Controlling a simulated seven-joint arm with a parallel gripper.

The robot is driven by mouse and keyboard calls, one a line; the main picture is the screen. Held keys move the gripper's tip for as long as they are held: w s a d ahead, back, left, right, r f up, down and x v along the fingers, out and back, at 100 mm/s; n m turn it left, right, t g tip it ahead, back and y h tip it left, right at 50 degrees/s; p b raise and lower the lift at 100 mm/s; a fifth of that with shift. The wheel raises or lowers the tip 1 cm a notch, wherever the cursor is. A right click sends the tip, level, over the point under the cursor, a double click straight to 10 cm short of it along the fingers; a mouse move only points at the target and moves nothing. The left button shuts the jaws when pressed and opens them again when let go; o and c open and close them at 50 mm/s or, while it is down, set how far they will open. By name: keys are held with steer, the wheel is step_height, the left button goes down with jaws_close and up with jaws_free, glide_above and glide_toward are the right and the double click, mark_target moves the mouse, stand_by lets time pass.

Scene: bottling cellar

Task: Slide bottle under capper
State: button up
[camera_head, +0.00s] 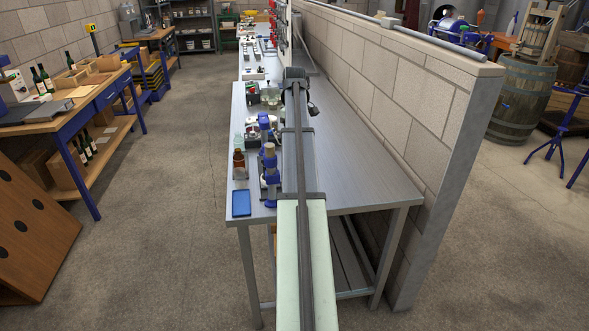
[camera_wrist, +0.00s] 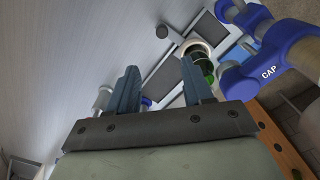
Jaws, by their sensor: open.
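In the wrist view, my gripper (camera_wrist: 159,66) is open, its two blue-grey fingers apart with nothing seen between them. A blue capper marked CAP (camera_wrist: 275,62) stands to the right of the fingers. A green, round, bottle-like thing (camera_wrist: 208,74) with a pale ring beside it shows just past the right fingertip, partly hidden; I cannot tell if it is the task's bottle. In the head view, a blue device (camera_head: 269,180) with a tan top, probably the capper, stands left of my arm. My arm hides part of the table there, and the gripper's tips are not clear.
The metal table (camera_head: 350,180) is clear to the right of my arm, up to a block wall (camera_head: 400,100). On its left edge are a brown container (camera_head: 239,168), a pale clear container (camera_head: 239,143) and a blue tray (camera_head: 241,203). Bottles stand on the left workbench (camera_head: 72,118).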

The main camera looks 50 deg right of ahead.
steer(key=f, duration=1.4)
steer(key=shift+s+a, duration=0.15)
steer(key=shift+s, duration=0.05)
steer(key=shift+c, duration=0.3)
jaws_close()
